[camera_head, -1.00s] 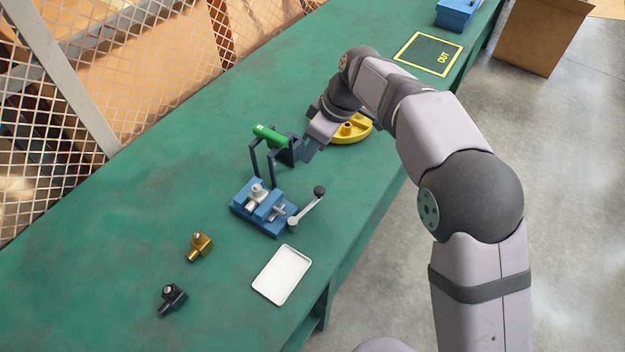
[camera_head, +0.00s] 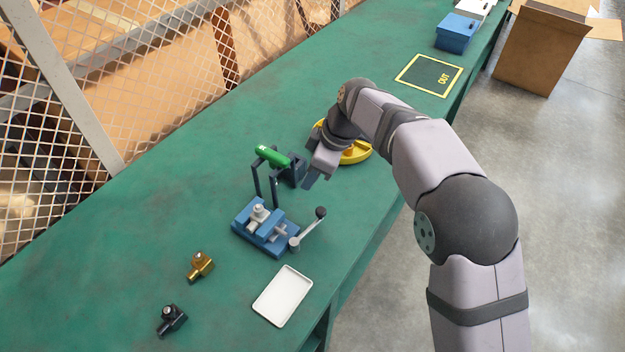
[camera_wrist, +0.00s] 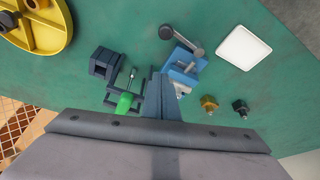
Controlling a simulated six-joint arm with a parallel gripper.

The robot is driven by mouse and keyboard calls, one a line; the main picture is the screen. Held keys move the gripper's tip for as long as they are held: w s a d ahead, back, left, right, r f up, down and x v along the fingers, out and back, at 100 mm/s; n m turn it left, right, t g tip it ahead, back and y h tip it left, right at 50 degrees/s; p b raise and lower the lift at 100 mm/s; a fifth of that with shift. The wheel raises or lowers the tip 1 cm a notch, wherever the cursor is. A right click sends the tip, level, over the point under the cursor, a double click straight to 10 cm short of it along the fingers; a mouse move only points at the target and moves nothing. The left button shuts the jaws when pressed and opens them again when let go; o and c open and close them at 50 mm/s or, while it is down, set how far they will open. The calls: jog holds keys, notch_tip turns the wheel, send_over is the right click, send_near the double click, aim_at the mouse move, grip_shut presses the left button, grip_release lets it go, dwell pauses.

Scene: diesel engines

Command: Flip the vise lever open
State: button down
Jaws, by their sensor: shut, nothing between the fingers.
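The blue vise (camera_head: 265,228) sits on the green bench, with a grey part between its jaws. Its lever (camera_head: 308,230) is a grey bar with a black knob, rising from a pivot at the vise's right end. The lever also shows in the wrist view (camera_wrist: 183,41), with the vise (camera_wrist: 186,66) beside it. My gripper (camera_head: 309,184) is shut and empty, above the bench and behind the lever knob, apart from it. In the wrist view my fingers (camera_wrist: 160,78) are together and hide part of the vise.
A green-handled tool on a dark stand (camera_head: 272,156) stands close left of my gripper. A white tray (camera_head: 283,295), a brass fitting (camera_head: 200,266) and a black fitting (camera_head: 171,320) lie in front.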

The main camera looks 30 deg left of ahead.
jog(key=p, duration=0.2)
send_over(308, 229)
jog(key=w+a, duration=0.3)
jog(key=a, duration=0.2)
notch_tip(308, 229, down, 8)
jog(key=d, duration=0.2)
jog(key=w+d, duration=0.1)
jog(key=d, duration=0.1)
jog(key=shift+w+f+p, duration=0.1)
jog(key=shift+f+p, duration=0.2)
